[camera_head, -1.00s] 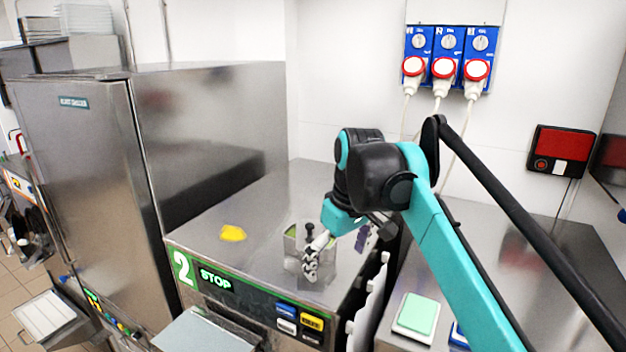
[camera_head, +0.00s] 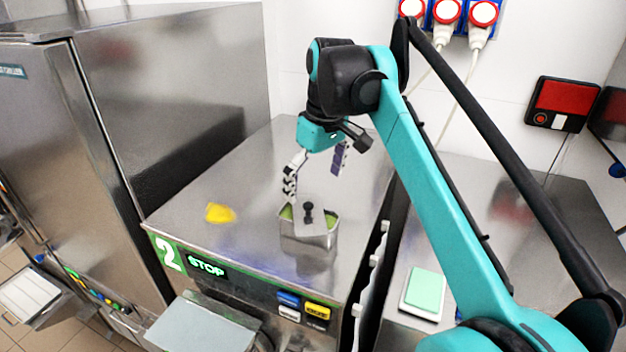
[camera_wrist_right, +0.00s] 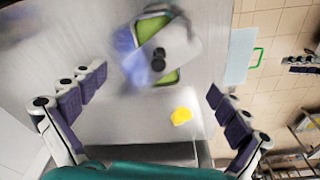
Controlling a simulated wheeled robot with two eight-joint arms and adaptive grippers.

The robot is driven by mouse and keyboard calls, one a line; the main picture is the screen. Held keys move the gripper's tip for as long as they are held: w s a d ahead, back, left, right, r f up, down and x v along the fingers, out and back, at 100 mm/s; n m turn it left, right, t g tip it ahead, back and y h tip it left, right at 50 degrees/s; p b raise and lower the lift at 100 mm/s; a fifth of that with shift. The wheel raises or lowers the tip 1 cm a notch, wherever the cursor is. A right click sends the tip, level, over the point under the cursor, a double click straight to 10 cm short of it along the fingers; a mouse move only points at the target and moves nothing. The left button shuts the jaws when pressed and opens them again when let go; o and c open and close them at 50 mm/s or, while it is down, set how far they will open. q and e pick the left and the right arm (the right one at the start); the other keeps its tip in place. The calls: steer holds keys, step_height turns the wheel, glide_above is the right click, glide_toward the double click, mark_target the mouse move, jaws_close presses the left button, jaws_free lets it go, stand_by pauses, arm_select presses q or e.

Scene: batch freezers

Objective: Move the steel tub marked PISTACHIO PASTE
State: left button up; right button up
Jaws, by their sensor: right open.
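A small steel tub (camera_head: 311,243) with green paste stands on top of the steel freezer numbered 2. A steel lid with a black knob (camera_head: 308,213) partly covers it, with green showing on both sides. No PISTACHIO PASTE marking is readable. In the right wrist view the tub (camera_wrist_right: 128,68) shows beyond the fingers, near top centre. My right gripper (camera_head: 315,174) is open and empty, fingers spread, above and slightly behind the tub in the head view. It also shows in the wrist view (camera_wrist_right: 158,84). My left gripper is not in view.
A yellow object (camera_head: 220,212) lies left of the tub on the freezer top (camera_head: 240,190). A tall steel cabinet (camera_head: 170,90) stands at left. A green-topped pad (camera_head: 425,291) lies on the right-hand unit beyond a narrow gap. The freezer top behind the tub is clear.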

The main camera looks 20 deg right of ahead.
mark_target(310, 205)
steer(key=shift+w+f, duration=0.8)
steer(key=shift+f, duration=0.05)
steer(key=f+p, duration=0.1)
steer(key=f, duration=0.4)
steer(key=shift+a+f, duration=0.2)
steer(key=shift+w+f, duration=0.3)
steer(key=shift+f, duration=0.15)
steer(key=shift+s, duration=0.15)
steer(key=shift+c, duration=0.6)
steer(key=shift+s+a, duration=0.1)
steer(key=c, duration=1.3)
